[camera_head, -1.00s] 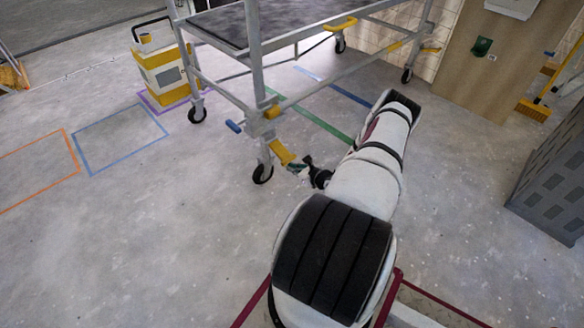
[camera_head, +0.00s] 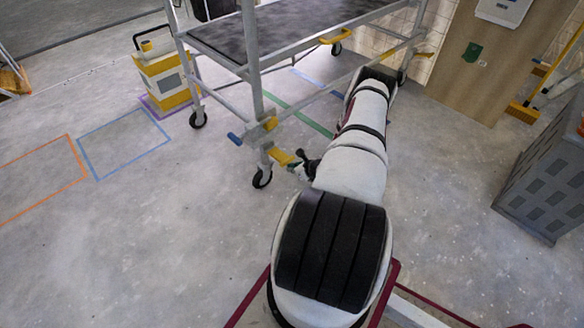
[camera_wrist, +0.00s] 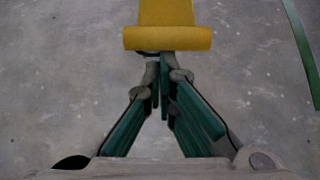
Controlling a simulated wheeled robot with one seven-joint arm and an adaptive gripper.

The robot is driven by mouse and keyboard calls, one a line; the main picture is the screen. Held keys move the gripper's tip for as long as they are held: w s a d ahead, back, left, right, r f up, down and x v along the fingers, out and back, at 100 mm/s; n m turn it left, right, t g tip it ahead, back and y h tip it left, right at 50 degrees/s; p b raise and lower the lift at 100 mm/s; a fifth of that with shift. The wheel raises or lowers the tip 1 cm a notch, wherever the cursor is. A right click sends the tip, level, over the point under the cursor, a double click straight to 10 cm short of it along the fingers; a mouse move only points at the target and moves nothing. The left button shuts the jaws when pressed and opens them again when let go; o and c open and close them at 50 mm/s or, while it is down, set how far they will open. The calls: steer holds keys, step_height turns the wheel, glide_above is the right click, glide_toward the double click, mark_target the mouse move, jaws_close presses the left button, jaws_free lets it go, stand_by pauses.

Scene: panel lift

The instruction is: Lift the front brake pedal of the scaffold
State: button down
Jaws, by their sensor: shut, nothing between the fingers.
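The scaffold (camera_head: 251,57) stands on castors in the upper middle of the head view. Its front brake pedal (camera_head: 281,156) is yellow and sits at the near castor (camera_head: 262,179). In the wrist view the pedal (camera_wrist: 167,38) fills the top centre, its rounded lip towards me. My gripper (camera_wrist: 163,62) is shut and empty, with green-padded fingers. Its tips are right at or just under the pedal's lip; whether they touch cannot be told. In the head view my gripper (camera_head: 298,167) shows small beside the pedal, partly hidden by my arm.
A yellow and white container (camera_head: 163,78) stands left of the scaffold. A grey perforated cabinet (camera_head: 545,185) is at the right. A yellow broom (camera_head: 523,112) leans by the wooden panel (camera_head: 480,60). The floor at left and in front is clear, with coloured tape outlines.

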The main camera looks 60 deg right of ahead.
mark_target(288, 163)
steer(key=shift+w+r+g+p, duration=0.15)
steer(key=shift+r+g+p, duration=0.65)
steer(key=shift+r+p, duration=0.7)
steer(key=shift+w+r, duration=0.1)
steer(key=shift+r, duration=0.2)
